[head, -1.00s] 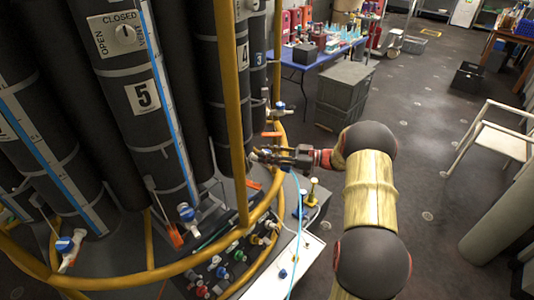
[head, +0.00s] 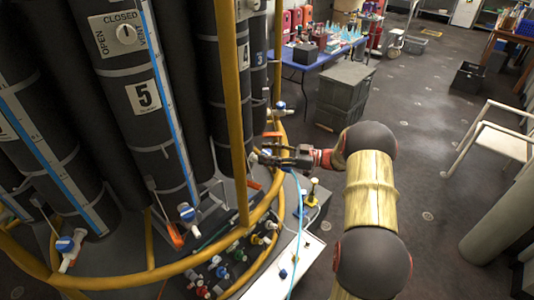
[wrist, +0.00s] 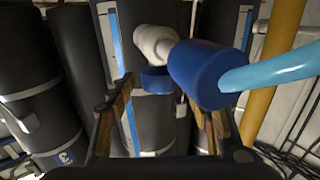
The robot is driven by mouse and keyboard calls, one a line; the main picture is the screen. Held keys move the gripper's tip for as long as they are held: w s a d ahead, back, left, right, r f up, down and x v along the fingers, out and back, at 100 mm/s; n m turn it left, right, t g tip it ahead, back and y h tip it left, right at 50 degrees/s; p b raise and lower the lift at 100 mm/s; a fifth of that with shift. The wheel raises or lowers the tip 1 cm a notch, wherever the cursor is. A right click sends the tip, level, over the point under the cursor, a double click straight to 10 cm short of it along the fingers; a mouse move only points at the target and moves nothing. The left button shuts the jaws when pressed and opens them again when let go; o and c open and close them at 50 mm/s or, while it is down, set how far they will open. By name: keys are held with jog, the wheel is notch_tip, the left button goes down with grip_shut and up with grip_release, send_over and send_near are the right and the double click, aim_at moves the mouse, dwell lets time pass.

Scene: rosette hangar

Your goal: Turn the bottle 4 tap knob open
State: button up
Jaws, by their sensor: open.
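The bottle 4 cylinder (head: 224,100) is dark and upright behind a yellow post in the head view. My gripper (head: 262,154) is beside its lower part, with jaws apart. In the wrist view my gripper (wrist: 160,120) has a finger at each side and nothing clamped. A tap with a white body (wrist: 155,42) and a small blue part (wrist: 155,79) lies between and beyond the fingers. A larger blue cylindrical piece (wrist: 205,74) overlaps the right finger's view, with a light-blue hose (wrist: 275,70) before or on it. I cannot tell contact or the knob's turn.
A yellow rail (head: 150,276) curves around the cylinders, and a yellow post (head: 235,120) stands close left of my gripper. Small coloured valves (head: 240,256) sit on a panel below. Grey crates (head: 345,88) and open floor lie to the right.

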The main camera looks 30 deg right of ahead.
jog(key=v, duration=1.2)
dwell(0.3)
